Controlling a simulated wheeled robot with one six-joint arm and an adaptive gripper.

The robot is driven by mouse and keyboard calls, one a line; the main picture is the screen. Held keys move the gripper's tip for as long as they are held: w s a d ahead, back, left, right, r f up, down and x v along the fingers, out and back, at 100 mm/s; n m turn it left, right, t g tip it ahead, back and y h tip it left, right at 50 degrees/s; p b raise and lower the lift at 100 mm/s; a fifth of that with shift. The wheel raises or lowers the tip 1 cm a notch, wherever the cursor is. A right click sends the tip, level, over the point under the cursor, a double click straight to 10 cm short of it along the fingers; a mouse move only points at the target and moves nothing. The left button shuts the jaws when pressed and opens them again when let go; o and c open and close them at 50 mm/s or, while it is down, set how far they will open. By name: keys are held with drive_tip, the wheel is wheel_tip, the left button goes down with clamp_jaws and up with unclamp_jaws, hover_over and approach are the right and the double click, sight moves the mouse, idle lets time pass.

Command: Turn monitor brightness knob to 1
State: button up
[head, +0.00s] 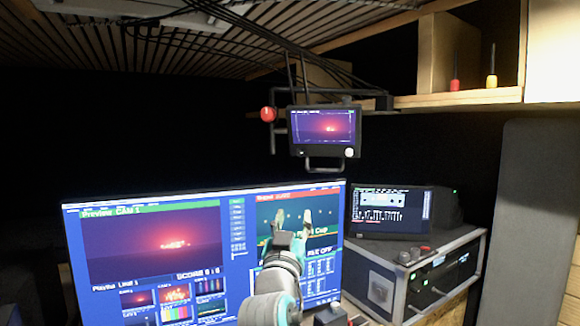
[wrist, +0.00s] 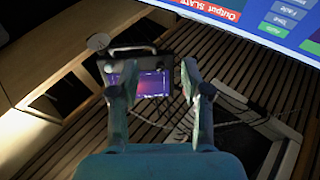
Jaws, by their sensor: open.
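The small hanging monitor (head: 325,130) shows a red and purple picture in the head view. A pale round knob (head: 349,152) sits at its lower right corner; its setting is too small to read. My gripper (head: 293,222) is open and empty, below and slightly left of the monitor, overlapping the big screen in the picture. In the wrist view the monitor (wrist: 153,84) appears upside down beyond my open fingers (wrist: 160,78), partly hidden by them. A pale disc (wrist: 98,41) stands at its upper left there; I cannot tell for sure that it is the knob.
A large screen (head: 150,235) stands below the hanging monitor. A red ball (head: 268,114) sits on the monitor's mount. A rack case (head: 440,270) with a small display (head: 390,210) is at right. Cables hang above.

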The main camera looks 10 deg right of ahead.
drive_tip(key=m+h, duration=0.2)
approach(300, 154)
drive_tip(key=s, duration=0.2)
drive_tip(key=x, duration=1)
drive_tip(key=shift+w+a+f, duration=0.25)
drive_tip(key=shift+w+f, duration=0.05)
drive_tip(key=shift+w, duration=0.25)
clamp_jaws()
